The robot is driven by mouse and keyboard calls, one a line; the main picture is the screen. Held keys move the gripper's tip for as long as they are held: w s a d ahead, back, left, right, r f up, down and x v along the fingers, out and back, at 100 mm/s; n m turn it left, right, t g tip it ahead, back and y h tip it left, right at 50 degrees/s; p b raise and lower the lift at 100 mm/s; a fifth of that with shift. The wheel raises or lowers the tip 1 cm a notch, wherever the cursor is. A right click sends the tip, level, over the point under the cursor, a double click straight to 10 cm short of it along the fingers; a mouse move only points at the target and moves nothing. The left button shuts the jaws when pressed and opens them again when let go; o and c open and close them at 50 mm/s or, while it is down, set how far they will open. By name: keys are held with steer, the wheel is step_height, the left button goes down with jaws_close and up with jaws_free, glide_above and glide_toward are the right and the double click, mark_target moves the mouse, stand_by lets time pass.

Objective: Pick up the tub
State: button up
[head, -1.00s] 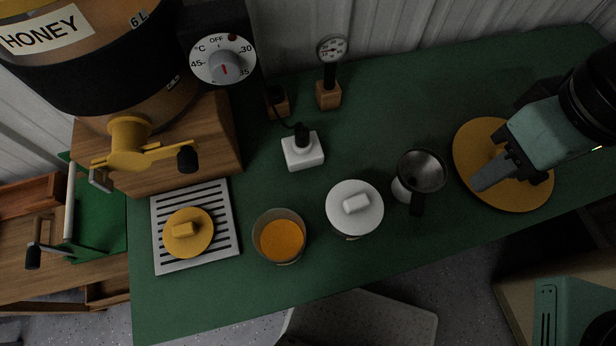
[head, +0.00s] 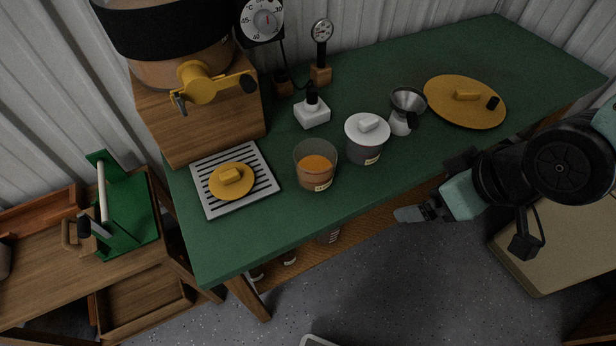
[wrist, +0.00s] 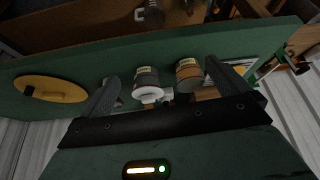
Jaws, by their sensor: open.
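A clear tub of orange contents (head: 316,172), open on top with a small label, stands on the green table. To its right is a grey tub with a white knobbed lid (head: 365,145). Both are upright and also show in the wrist view, the white-lidded one (wrist: 147,84) and the orange one (wrist: 188,74). I cannot tell which one is meant by the tub. My gripper (head: 409,214) is off the table's front edge, right of and nearer than both tubs. In the wrist view its fingers (wrist: 160,74) are spread wide and empty, with the tubs beyond them.
A metal funnel (head: 407,107) stands close right of the white-lidded tub. A yellow round lid (head: 464,102) lies farther right. A slotted tray (head: 212,198) with a small yellow lid is at left.

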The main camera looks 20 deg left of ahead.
steer(key=w+a+f+n+t+y+b, duration=0.1)
steer(key=a+f+y, duration=0.15)
steer(key=f, duration=0.25)
steer(key=w+a+f+n+y+b, duration=0.1)
steer(key=a+f+y+b, duration=0.1)
steer(key=a+f, duration=0.15)
steer(key=t+y+b, duration=0.5)
steer(key=y+b, duration=0.2)
steer(key=b, duration=0.3)
glide_toward(328, 181)
steer(key=b, duration=0.2)
steer(key=a+b, duration=0.1)
steer(key=b, duration=0.2)
steer(key=shift+w+a+m+g+h, duration=0.25)
steer(key=shift+w+a+m+g, duration=0.05)
steer(key=shift+w+m, duration=0.1)
steer(key=b+x, duration=0.2)
steer(key=b, duration=0.1)
steer(key=shift+a, duration=0.1)
steer(key=shift+w+a+r, duration=0.2)
steer(key=shift+w+a, duration=0.3)
steer(key=shift+a, duration=0.35)
steer(key=shift+x, duration=3.05)
steer(key=shift+w, duration=0.1)
